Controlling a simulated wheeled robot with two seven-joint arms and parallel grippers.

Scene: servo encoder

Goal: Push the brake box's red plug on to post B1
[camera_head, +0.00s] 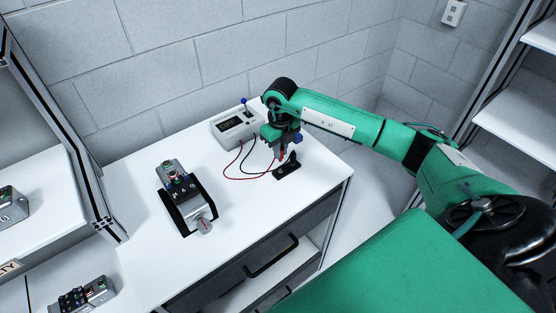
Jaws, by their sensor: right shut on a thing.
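The brake box (234,127) is a pale box with a dark screen at the back of the white bench. A red lead (240,177) and a black lead (246,163) run from it towards my right gripper. My right gripper (281,148) points down and is shut on the red plug (281,155), just above a small black holder (288,167). I cannot tell whether the plug touches the holder. A grey servo motor (196,209) lies in a black cradle, with several small coloured posts on top. Their labels are too small to read, so B1 cannot be picked out. My left gripper is out of view.
The white bench top (245,215) is clear between the motor and the holder. Another grey unit (88,293) sits at the lower left, and one more (12,207) stands on the left shelf. A dark frame post (75,150) rises left of the bench.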

